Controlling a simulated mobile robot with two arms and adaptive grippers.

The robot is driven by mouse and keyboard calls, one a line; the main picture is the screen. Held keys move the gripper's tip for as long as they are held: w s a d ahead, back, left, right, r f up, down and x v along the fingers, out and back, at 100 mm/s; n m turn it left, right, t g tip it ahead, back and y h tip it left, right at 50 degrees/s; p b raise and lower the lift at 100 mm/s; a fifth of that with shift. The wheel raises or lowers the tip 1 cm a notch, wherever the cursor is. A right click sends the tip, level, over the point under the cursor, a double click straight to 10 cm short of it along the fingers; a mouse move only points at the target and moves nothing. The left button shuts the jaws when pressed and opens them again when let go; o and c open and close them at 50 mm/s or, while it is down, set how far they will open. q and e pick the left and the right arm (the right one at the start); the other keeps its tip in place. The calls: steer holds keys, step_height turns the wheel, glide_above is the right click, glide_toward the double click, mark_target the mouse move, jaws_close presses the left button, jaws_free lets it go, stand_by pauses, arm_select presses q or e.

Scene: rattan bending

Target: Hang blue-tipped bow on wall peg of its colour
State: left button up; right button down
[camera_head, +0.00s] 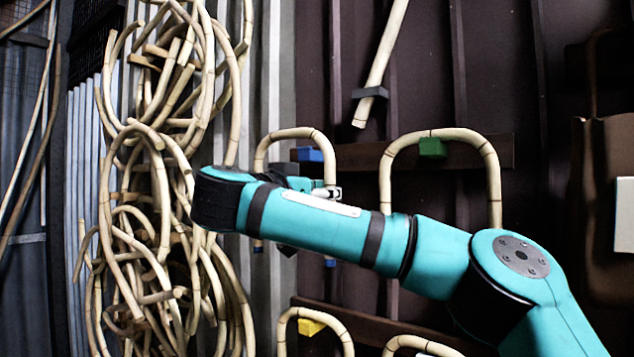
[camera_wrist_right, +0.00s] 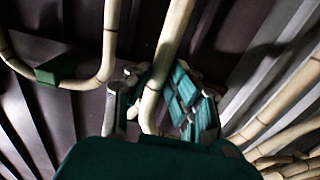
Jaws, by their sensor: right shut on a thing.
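The pale rattan bow (camera_head: 290,133) stands upright, arch up, at the dark wall board. Its arch passes just above the blue peg (camera_head: 310,154); I cannot tell whether it touches it. A blue tip (camera_head: 330,262) shows below my right arm, which hides the middle of the bow's legs. My right gripper (camera_head: 328,190) is shut on the bow's right leg, below the peg. In the right wrist view the gripper's fingers (camera_wrist_right: 155,98) close around the pale leg (camera_wrist_right: 168,45). My left gripper is out of view.
Another bow (camera_head: 391,172) hangs over the green peg (camera_head: 432,147) to the right. Below, a bow (camera_head: 340,333) arches over the yellow peg (camera_head: 311,327). A large tangle of bent rattan (camera_head: 150,230) fills the left. A straight pole (camera_head: 383,55) leans above.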

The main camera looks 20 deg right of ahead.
steer(key=f+p+x, duration=0.1)
steer(key=p+x, duration=0.3)
steer(key=x, duration=0.2)
steer(key=shift+d, duration=0.4)
stand_by(0.3)
steer(key=shift+w+f, duration=0.1)
steer(key=shift+f, duration=0.05)
stand_by(0.4)
steer(key=c, duration=1.1)
jaws_free()
steer(key=v, duration=1.2)
